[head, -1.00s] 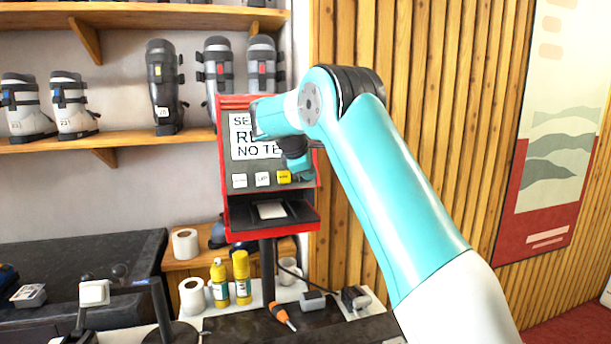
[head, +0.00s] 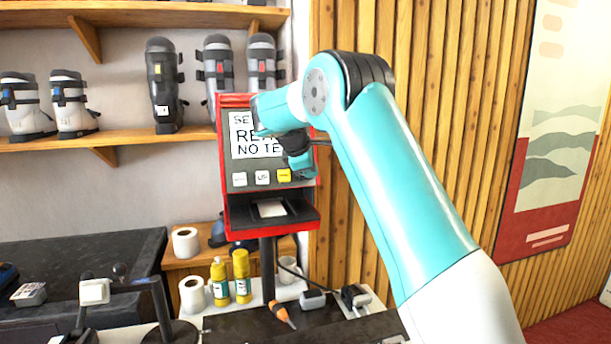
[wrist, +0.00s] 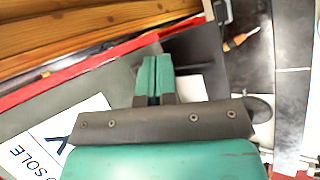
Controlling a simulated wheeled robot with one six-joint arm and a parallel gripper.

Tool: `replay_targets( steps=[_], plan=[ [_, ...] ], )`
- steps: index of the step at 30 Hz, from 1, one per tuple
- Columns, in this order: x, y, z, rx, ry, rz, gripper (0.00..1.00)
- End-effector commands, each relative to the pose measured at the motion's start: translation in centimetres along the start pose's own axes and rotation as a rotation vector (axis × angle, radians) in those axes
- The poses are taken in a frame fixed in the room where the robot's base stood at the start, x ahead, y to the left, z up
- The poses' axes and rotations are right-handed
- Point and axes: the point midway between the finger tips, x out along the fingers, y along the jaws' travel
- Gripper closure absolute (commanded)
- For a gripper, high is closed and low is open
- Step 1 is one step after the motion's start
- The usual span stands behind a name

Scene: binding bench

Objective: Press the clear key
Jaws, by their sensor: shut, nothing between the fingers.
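A red-framed console (head: 225,150) stands on a post, with a lit screen (head: 243,135) of black text partly covered by my arm. Below the screen are a white key (head: 239,179), a second white key (head: 262,177) and a yellow key (head: 284,175). Their labels are too small to read surely, so I cannot tell which is the clear key. My gripper (head: 303,172) is at the right end of the key row, beside the yellow key; contact cannot be told. In the wrist view its teal fingers (wrist: 153,80) are together and empty, and the keys are largely hidden.
A dark tray (head: 300,213) with a white card (head: 271,209) juts out below the keys. Yellow bottles (head: 241,277), paper rolls (head: 193,295) and an orange-handled tool (head: 281,312) are on the bench below. A slatted wooden wall (head: 460,120) is at the right.

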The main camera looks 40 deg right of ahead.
Motion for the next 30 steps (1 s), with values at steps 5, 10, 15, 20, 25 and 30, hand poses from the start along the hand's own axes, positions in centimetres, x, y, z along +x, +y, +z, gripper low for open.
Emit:
replay_targets(
  steps=[5, 10, 15, 20, 25, 30],
  plan=[
    [-0.2, -0.1, 0.1, 0.000, 0.000, 0.000, 1.00],
    [-1.3, -1.0, 0.9, 0.001, 0.000, 0.000, 1.00],
    [-2.6, -1.8, 1.8, 0.000, 0.001, 0.000, 1.00],
    [-3.3, -2.4, 2.4, 0.000, 0.000, 0.000, 1.00],
    [-3.5, -2.6, 2.5, 0.000, 0.000, -0.001, 1.00],
    [-3.5, -2.6, 2.5, 0.000, 0.000, -0.001, 1.00]
  ],
)
